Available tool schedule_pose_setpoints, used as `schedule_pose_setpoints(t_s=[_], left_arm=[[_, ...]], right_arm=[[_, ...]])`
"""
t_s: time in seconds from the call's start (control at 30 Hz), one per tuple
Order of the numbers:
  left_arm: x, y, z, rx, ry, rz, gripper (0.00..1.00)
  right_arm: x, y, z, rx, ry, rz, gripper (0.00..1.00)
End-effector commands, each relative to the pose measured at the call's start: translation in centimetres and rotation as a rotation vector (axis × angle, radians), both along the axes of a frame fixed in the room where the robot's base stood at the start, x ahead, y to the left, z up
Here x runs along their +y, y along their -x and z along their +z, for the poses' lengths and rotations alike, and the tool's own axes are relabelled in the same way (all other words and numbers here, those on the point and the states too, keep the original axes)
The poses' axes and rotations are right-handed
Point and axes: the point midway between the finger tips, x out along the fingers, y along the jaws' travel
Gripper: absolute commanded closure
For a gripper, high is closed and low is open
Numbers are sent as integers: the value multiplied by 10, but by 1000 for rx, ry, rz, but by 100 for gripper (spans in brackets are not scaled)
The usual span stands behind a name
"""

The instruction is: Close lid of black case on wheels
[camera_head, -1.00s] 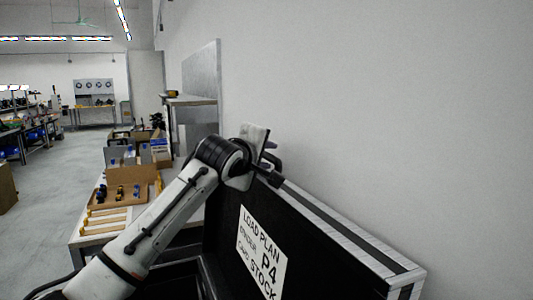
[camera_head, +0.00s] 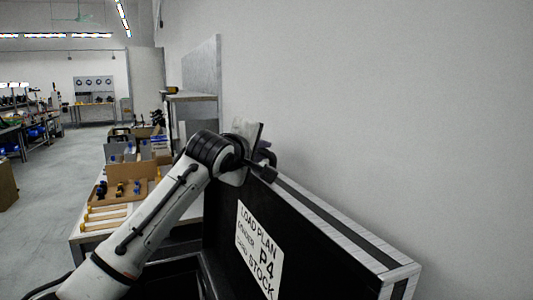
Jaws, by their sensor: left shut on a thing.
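The black case's lid (camera_head: 318,262) stands raised, with a silver-edged rim (camera_head: 345,226) and a white "LOAD PLAN P4 STOCK" label (camera_head: 259,250) on its inner face. The lower part of the case (camera_head: 185,278) shows dark at the bottom, mostly hidden by my left arm. My left gripper (camera_head: 266,166) is at the lid's far upper corner and is shut on the lid's edge. The wheels of the case are out of view. My right gripper is not in view.
A bench (camera_head: 90,228) with cardboard trays and boxes (camera_head: 130,188) stands left of the case. A shelf unit (camera_head: 190,97) is behind it. A plain wall (camera_head: 400,120) runs close along the right. Open floor (camera_head: 50,215) lies at left.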

Motion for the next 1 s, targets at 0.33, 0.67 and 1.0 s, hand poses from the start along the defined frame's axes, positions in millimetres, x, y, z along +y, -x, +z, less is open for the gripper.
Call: schedule_pose_setpoints(t_s=[0.33,0.67,1.0], left_arm=[[72,29,2,-52,131,4,100],[175,72,-7,-128,313,7,100],[263,109,-29,-198,481,5,100]], right_arm=[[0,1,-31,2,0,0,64],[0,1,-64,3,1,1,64],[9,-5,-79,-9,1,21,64]])
